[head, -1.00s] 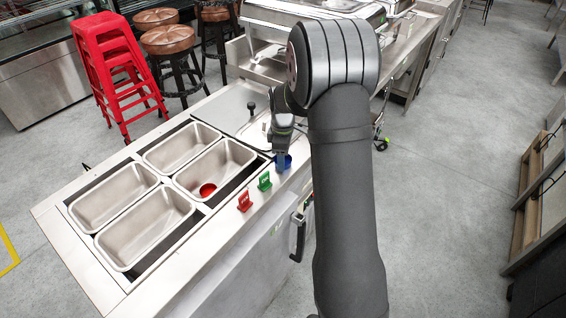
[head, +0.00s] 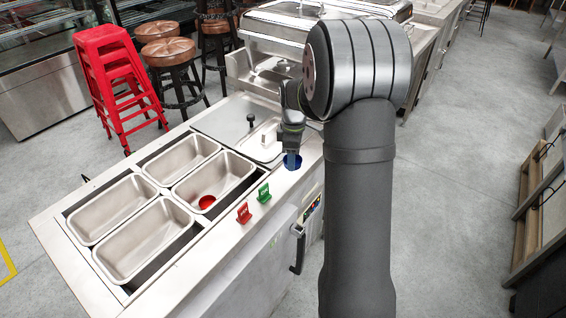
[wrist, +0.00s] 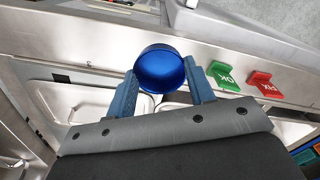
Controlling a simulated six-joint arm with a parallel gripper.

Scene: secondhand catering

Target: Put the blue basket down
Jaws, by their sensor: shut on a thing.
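The blue basket (head: 297,166) is a small, round, shiny blue cup, seen open side on in the wrist view (wrist: 160,68). My gripper (head: 291,156) is shut on it; in the wrist view its two blue fingers stand on either side of the basket. In the head view the basket shows over the steel counter (head: 215,258), near its right edge, past the green sign. Its underside is hidden, and I cannot tell whether it touches the counter.
A green OK sign (head: 264,193) and a red FIX sign (head: 243,213) stand on the counter ledge. Several steel pans sit to their left; one pan (head: 240,165) holds a red round thing (head: 206,202). A flat lid with a black knob (head: 251,118) lies behind.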

